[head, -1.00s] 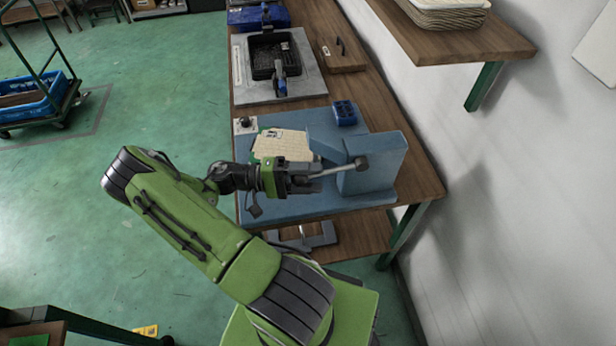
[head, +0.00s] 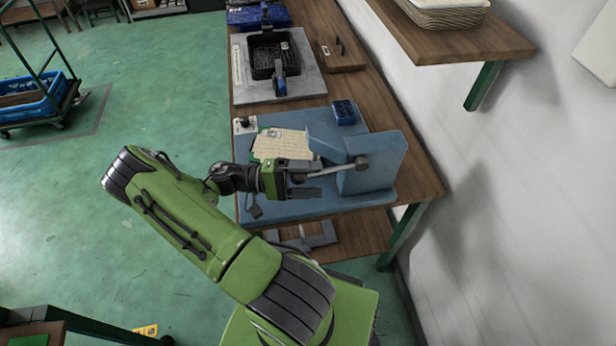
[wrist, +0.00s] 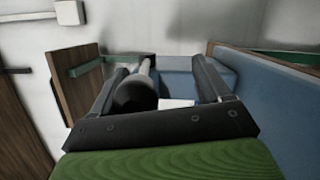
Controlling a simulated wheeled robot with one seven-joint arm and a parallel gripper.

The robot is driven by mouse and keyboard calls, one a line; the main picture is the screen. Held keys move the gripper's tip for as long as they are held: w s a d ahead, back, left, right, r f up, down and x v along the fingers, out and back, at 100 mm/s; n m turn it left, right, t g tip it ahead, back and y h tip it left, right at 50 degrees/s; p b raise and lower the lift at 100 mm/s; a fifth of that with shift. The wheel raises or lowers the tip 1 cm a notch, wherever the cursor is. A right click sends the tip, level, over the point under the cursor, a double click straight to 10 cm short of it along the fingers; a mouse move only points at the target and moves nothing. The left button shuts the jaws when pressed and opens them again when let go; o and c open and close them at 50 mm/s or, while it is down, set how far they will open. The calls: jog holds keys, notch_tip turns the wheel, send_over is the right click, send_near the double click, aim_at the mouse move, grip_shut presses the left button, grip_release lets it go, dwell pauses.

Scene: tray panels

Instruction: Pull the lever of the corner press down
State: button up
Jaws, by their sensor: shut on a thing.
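The corner press has a blue upright block (head: 383,165) at the right side of a blue base plate (head: 340,203). Its lever (head: 338,165) is a grey rod running left from a round pivot on the block, lying nearly level in the head view. My gripper (head: 304,179) is at the lever's left end, shut on it. In the wrist view, the dark ball knob (wrist: 135,95) sits between the fingers of my gripper (wrist: 163,78), close to the left one, with the rod running away behind it. The knob is mostly hidden in the head view.
A beige card (head: 282,144) and a small blue bin (head: 344,112) are on the base plate behind my gripper. A black tray (head: 272,72) stands on a grey panel farther back. A wooden shelf (head: 465,42) juts from the wall at upper right.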

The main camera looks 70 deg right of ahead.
jog(key=shift+s+d+f, duration=0.15)
jog(key=shift+d+f, duration=0.05)
jog(key=shift+f, duration=0.05)
jog(key=f+b+v, duration=0.1)
jog(key=b+v, duration=0.2)
jog(key=v, duration=1.5)
dwell(0.9)
dwell(0.3)
notch_tip(320, 180, up, 10)
jog(key=p, duration=0.3)
dwell(0.4)
